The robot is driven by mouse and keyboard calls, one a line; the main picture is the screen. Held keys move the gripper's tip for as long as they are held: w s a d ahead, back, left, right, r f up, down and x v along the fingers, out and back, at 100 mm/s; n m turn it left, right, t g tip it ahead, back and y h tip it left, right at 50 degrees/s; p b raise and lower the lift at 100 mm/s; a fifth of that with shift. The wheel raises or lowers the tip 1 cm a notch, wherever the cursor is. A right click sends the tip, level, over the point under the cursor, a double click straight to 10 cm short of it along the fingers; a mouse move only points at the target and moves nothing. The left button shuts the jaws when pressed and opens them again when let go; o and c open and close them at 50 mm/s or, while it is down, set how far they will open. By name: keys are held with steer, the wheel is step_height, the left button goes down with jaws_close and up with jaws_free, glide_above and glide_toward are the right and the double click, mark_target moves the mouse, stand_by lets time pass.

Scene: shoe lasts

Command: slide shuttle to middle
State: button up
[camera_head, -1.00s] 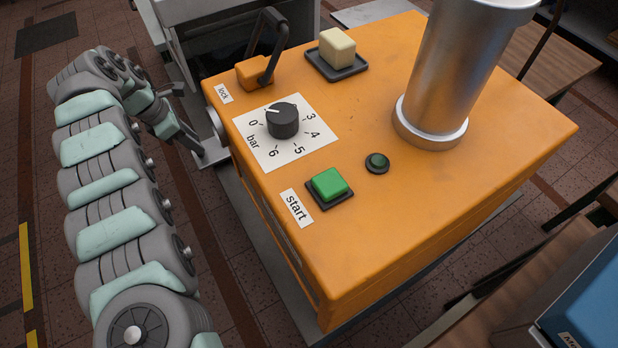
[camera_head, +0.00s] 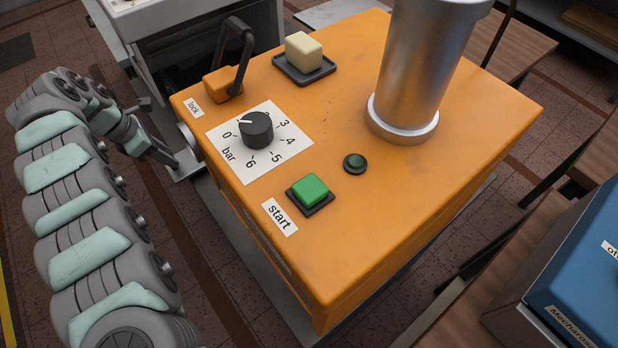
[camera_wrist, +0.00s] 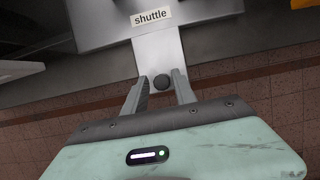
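The shuttle (camera_wrist: 158,50) is a grey metal slide with a "shuttle" label, in the upper middle of the wrist view. A dark round knob (camera_wrist: 161,82) sits near its end. My gripper (camera_wrist: 160,88) is open, with one finger on each side of the knob and visible gaps between. In the head view my gripper (camera_head: 168,157) is at the left side of the orange machine (camera_head: 400,200), by a grey metal plate (camera_head: 187,168). The knob is not clear in the head view.
The machine's top carries a lock lever (camera_head: 230,70), a pressure dial (camera_head: 256,130), a green start button (camera_head: 310,190), a cream block (camera_head: 304,50) and a metal cylinder (camera_head: 415,75). A blue box (camera_head: 580,270) stands at lower right. Tiled floor shows at left.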

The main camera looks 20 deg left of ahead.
steer(key=p, duration=0.3)
steer(key=shift+s+d, duration=0.15)
stand_by(0.3)
steer(key=p+v, duration=0.4)
steer(key=v, duration=0.4)
steer(key=shift+f, duration=0.15)
